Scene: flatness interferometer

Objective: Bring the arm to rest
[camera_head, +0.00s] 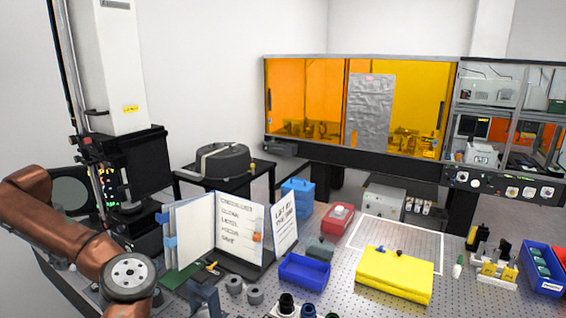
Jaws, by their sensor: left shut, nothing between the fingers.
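My left arm, copper-brown, comes in from the left edge. It bends at a round grey-capped joint at the lower left and runs out of the bottom of the picture. No fingers of my left gripper show. My right arm and right gripper do not show either. Nothing is seen held.
Close to my arm stand an open binder (238,228) and grey rings (234,285) on the perforated table (345,290). A blue bin (304,271), a red-and-white box (337,219) and a folded yellow cloth (395,275) lie further right. An orange-windowed enclosure (305,95) stands behind.

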